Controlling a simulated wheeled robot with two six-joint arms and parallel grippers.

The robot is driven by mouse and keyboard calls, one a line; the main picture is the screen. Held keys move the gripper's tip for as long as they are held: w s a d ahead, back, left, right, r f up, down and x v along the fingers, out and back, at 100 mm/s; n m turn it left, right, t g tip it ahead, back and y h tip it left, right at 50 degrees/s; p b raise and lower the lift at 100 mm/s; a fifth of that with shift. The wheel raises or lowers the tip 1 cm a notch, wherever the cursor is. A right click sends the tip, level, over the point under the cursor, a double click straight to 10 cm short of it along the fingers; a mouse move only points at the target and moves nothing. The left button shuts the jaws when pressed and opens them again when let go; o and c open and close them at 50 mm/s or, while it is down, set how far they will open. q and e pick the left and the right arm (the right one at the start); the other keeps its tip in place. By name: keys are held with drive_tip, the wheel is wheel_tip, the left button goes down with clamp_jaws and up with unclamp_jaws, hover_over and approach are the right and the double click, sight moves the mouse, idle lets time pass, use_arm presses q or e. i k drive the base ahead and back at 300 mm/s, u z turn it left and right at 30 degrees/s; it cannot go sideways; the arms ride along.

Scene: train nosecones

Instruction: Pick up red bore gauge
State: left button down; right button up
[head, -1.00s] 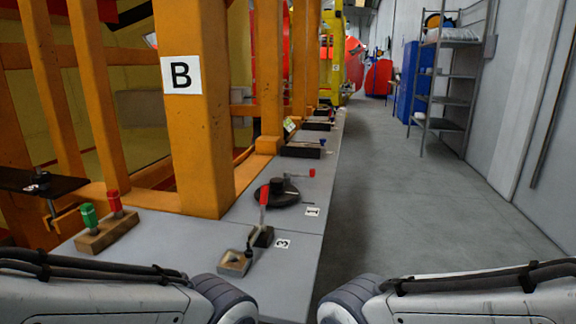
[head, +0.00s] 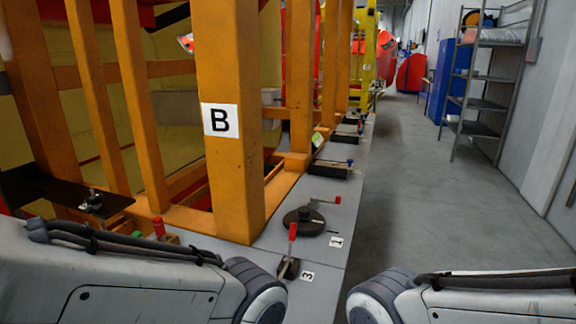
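The red gauge (head: 158,229) stands upright at the lower left, its red cylindrical top showing just above my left arm. It sits in a wooden block (head: 172,239), now mostly hidden by that arm. Only a sliver of the green gauge (head: 137,234) shows to its left. Both of my arms reach into the bottom of the head view, but neither gripper is in the picture, so their state is hidden.
An orange post marked B (head: 232,170) rises behind the grey ledge (head: 324,262). On the ledge are a red-handled clamp (head: 291,245) near label 3 and a black disc (head: 304,222) near label 1. Clear grey floor (head: 430,190) lies right; a shelf rack (head: 484,90) stands beyond.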

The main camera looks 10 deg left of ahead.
sight(157, 221)
drive_tip(key=u, duration=1)
drive_tip(key=k, duration=1.2)
drive_tip(key=z, duration=0.85)
drive_tip(key=i, duration=0.7)
drive_tip(key=z, duration=0.6)
drive_tip(key=i, duration=0.65)
drive_tip(key=u, duration=0.65)
drive_tip(key=i, duration=0.7)
drive_tip(key=u, duration=0.65)
